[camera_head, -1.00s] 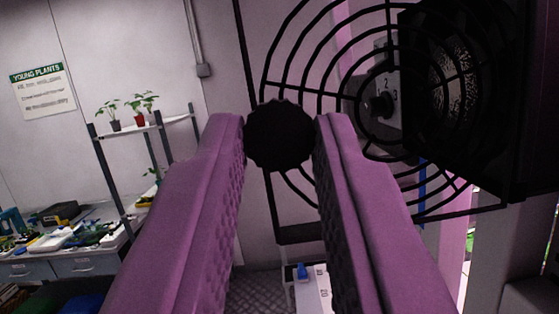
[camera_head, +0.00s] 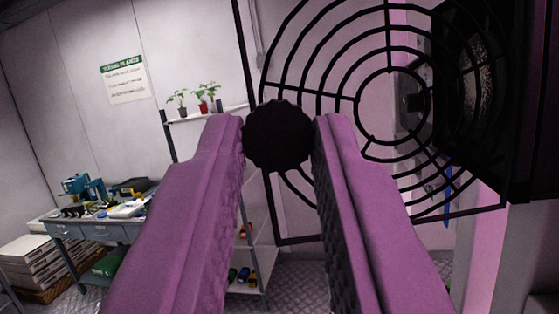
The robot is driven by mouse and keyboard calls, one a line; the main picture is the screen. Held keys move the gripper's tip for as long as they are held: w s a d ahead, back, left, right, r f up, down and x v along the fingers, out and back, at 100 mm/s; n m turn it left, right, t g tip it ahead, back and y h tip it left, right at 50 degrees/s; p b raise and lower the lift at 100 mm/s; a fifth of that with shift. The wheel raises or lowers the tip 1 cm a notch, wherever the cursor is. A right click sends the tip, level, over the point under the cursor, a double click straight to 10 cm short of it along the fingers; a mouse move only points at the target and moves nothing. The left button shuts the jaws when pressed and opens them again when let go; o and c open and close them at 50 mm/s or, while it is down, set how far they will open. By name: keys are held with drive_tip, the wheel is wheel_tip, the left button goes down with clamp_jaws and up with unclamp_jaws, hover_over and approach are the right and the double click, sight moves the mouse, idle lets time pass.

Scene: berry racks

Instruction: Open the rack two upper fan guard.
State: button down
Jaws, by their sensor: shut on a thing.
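The fan guard (camera_head: 357,98) is a black wire grille of concentric rings in a thin square frame, at the upper middle and right. It stands swung out at an angle from the dark fan housing (camera_head: 490,90) at the right. A round black ridged knob (camera_head: 278,136) sits at the guard's left side. My gripper (camera_head: 279,138) is shut on this knob, with one purple finger on each side of it.
Some floor shows below the guard.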

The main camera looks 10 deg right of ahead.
drive_tip(key=c, duration=1.3)
unclamp_jaws()
drive_tip(key=shift+s+a+f, duration=0.15)
drive_tip(key=shift+s, duration=0.3)
drive_tip(key=v, duration=1.6)
drive_tip(key=shift+s+f, duration=0.1)
drive_tip(key=shift+f, duration=0.1)
drive_tip(key=s+a+f+n+g+y, duration=0.1)
drive_tip(key=s+a+f+n+y, duration=0.1)
drive_tip(key=f, duration=1.1)
drive_tip(key=s+a+f+n+g+y, duration=0.1)
drive_tip(key=s+a+f, duration=0.4)
drive_tip(key=f, duration=0.9)
drive_tip(key=s+a+f+n+g+y, duration=0.1)
drive_tip(key=s+a+f+n+y, duration=0.1)
drive_tip(key=f, duration=1.1)
drive_tip(key=shift+s+a+f+n+g+y, duration=0.2)
drive_tip(key=shift+s+a+y, duration=0.15)
drive_tip(key=shift+a+y, duration=0.2)
drive_tip(key=shift+s+a+f+n+g+y, duration=0.2)
drive_tip(key=shift+s+a+y, duration=0.2)
drive_tip(key=shift+y, duration=0.15)
